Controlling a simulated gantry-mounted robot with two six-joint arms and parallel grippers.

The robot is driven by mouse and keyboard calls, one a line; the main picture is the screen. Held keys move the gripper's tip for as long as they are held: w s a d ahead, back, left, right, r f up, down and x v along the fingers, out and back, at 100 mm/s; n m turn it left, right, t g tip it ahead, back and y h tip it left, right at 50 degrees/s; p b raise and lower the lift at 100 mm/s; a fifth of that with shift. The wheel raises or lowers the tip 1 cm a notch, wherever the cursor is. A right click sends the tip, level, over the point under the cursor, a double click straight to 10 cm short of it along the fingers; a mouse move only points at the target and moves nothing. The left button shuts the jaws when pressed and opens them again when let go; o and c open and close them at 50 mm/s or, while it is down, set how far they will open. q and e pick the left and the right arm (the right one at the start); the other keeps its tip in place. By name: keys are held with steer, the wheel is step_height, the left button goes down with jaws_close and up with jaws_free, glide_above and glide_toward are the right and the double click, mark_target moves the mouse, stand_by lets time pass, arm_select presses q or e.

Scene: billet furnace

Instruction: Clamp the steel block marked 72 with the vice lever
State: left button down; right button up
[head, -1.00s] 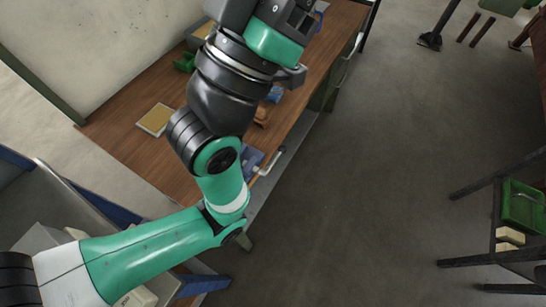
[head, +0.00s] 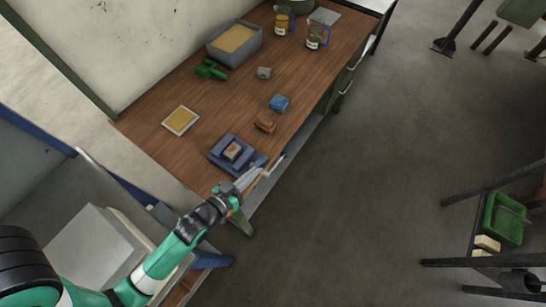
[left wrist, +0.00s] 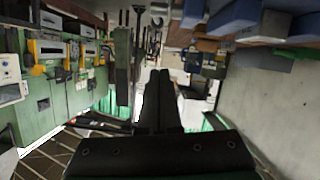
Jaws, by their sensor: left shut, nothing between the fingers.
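A blue vice (head: 218,157) sits at the front edge of the wooden bench. A steel block (head: 233,151) with a light top sits between its jaws; its marking is too small to read. The pale vice lever (head: 276,165) sticks out past the bench edge. My left gripper (head: 257,173) is shut and empty, its tips close to the lever beside the vice; I cannot tell if they touch. Its dark fingers also show together in the left wrist view (left wrist: 160,98). My right gripper is not in view.
On the bench (head: 150,138) are a brown block (head: 265,123), a blue block (head: 280,103), a small grey block (head: 264,72), a green tool (head: 210,69), a yellow-topped tray (head: 180,120), a grey bin (head: 240,55) and two jugs.

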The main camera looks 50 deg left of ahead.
arm_select(q)
steer(key=shift+w, duration=0.1)
steer(key=b, duration=0.2)
glide_toward(282, 154)
steer(key=w+a+r, duration=0.2)
steer(key=w, duration=0.2)
steer(key=f+b, duration=0.1)
steer(key=d+f, duration=0.1)
steer(key=f, duration=0.1)
steer(key=shift+d+f+b, duration=0.15)
steer(key=shift+f+b, duration=0.1)
steer(key=shift+b, duration=0.1)
